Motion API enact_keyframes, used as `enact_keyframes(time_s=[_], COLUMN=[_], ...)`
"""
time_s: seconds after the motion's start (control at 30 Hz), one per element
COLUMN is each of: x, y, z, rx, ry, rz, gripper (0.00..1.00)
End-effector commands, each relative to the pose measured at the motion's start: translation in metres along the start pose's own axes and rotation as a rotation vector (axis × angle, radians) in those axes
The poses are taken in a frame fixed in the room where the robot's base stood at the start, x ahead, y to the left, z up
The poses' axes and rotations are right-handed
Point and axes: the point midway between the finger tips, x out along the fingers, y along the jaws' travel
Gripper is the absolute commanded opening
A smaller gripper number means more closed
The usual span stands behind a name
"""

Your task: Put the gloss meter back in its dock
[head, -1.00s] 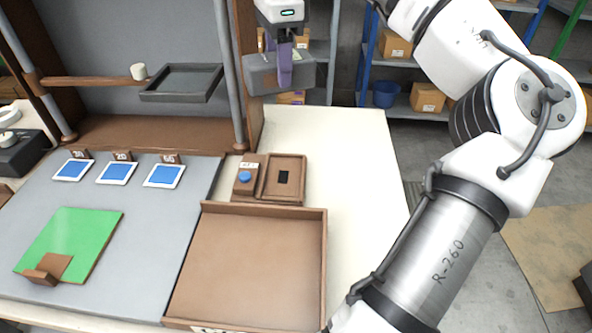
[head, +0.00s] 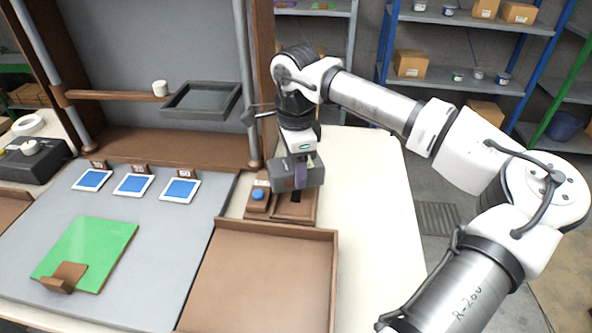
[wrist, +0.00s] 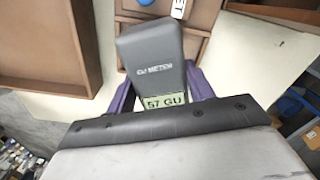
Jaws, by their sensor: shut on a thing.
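The grey gloss meter (head: 282,178) is held by my gripper (head: 300,180), whose purple fingers are shut on its sides. In the wrist view the gloss meter (wrist: 152,52) shows its label and a display reading 57 GU. The brown wooden dock (head: 308,214) stands behind the large brown tray. It has a dark slot, partly hidden under the meter. The meter is over the dock. Whether it touches the dock I cannot tell. In the wrist view a part of the dock (wrist: 192,45) shows behind the meter.
The empty brown tray (head: 262,275) is in front. A dark shelf tray (head: 203,99) and a metal post stand left of my arm. Bare tabletop (head: 365,200) lies to the right.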

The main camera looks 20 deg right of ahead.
Motion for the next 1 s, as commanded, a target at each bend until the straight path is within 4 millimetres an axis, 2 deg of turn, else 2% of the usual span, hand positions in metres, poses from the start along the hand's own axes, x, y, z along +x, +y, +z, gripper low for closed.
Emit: enact_keyframes(time_s=[0.13,0.6,0.63,0.77,0.8,1.0], x=[0.019,0.029,0.028,0.027,0.027,0.027], y=[0.000,0.000,0.000,0.000,0.000,0.000], z=[0.000,0.000,0.000,0.000,0.000,0.000], rx=[-0.001,0.000,0.000,0.000,0.000,0.000], ry=[-0.001,0.000,0.000,0.000,0.000,0.000], rz=[0.001,0.000,0.000,0.000,0.000,0.000], gripper=[0.31,0.31,0.54,0.71,0.74,0.74])
